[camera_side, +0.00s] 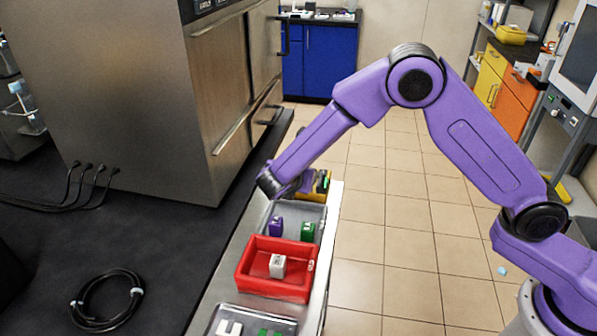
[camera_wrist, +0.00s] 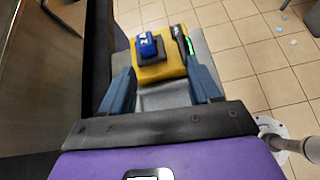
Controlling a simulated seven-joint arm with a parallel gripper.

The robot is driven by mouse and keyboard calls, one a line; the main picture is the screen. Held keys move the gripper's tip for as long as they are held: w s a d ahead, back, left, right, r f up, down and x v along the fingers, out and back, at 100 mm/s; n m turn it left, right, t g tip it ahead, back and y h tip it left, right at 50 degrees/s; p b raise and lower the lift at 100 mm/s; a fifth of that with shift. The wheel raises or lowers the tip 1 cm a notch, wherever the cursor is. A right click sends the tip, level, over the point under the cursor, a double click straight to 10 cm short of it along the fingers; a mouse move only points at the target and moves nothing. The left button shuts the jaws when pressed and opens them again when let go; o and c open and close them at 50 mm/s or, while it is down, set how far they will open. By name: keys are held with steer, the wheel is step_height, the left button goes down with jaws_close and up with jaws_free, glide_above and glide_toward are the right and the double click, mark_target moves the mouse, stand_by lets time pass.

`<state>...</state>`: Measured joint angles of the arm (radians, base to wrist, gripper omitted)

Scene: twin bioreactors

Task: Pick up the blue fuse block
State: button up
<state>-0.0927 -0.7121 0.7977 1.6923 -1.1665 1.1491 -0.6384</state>
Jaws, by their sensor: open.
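The blue fuse block (camera_wrist: 146,47) has a white mark on top and sits in a dark seat on a yellow holder (camera_wrist: 160,70) in the wrist view. My gripper (camera_wrist: 163,80) is open, its two blue-grey fingers spread either side of the near part of the holder. The block is ahead of the fingertips and slightly left of their middle; nothing is between the fingers' grip. In the side view the yellow holder (camera_side: 322,183) shows at the far end of the bench strip, beside my wrist. The blue block cannot be made out there behind my arm.
A grey tray holds a purple block (camera_side: 276,226) and a green block (camera_side: 308,231). A red bin (camera_side: 245,271) holds a white block (camera_side: 278,266). A tall steel cabinet (camera_side: 222,90) stands close left of my arm. A black cable coil (camera_side: 107,300) lies on the dark bench.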

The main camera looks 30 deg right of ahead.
steer(key=shift+n+t, duration=0.3)
steer(key=shift+n, duration=0.3)
steer(key=x, duration=0.4)
steer(key=w+a+x, duration=0.1)
steer(key=x, duration=0.8)
steer(key=shift+w+a+f, duration=0.15)
steer(key=shift+w, duration=0.3)
steer(key=c, duration=1.1)
steer(key=shift+c, duration=0.2)
steer(key=shift+r, duration=0.2)
